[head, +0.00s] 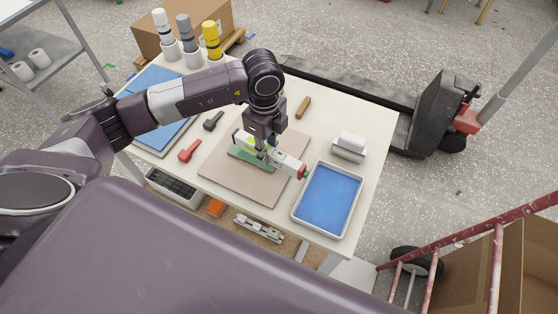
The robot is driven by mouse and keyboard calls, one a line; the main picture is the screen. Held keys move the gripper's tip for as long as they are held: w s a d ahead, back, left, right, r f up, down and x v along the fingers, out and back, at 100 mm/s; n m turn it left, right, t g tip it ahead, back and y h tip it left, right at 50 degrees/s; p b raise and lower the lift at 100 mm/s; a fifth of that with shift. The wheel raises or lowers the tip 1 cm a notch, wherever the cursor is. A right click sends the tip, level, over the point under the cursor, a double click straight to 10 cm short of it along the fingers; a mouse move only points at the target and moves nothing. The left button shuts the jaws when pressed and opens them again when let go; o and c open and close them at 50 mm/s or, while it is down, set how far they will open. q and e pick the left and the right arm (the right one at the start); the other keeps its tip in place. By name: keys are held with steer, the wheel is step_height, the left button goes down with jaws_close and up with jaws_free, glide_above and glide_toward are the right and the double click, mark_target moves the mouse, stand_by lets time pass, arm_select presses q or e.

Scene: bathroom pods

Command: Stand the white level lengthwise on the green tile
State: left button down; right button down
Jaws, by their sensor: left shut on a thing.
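The white level (283,164) has a red end cap at its right end and a yellow-green part near my fingers. It runs from upper left to lower right above or on the green tile (240,153); I cannot tell whether they touch. The green tile lies on a beige board (228,176) on the table, partly hidden by the level and my gripper. My left gripper (263,153) points down over the tile and is shut on the white level near its middle. My right gripper is not in view.
A blue-floored white tray (328,198) stands right of the board. A white roller-like thing (349,147) lies behind it. Red (190,151) and dark (213,121) clamp-like tools lie left of the board. A wooden block (303,107) lies behind. Several bottles (186,32) stand at the back left.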

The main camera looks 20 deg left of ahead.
arm_select(q)
steer(key=shift+f+b, duration=0.35)
steer(key=shift+f, duration=0.45)
steer(key=shift+w+a, duration=0.1)
steer(key=shift+a, duration=0.05)
steer(key=shift+w+a+f, duration=0.1)
steer(key=shift+a+f, duration=0.05)
steer(key=shift+a, duration=0.15)
steer(key=shift+w, duration=0.1)
steer(key=shift+w+a+b, duration=0.35)
steer(key=shift+a+b, duration=0.15)
steer(key=shift+a, duration=0.2)
steer(key=shift+a, duration=0.25)
steer(key=shift+w, duration=0.1)
steer(key=shift+w+a+f+b, duration=0.15)
steer(key=shift+w+a+b, duration=0.2)
steer(key=shift+a, duration=0.15)
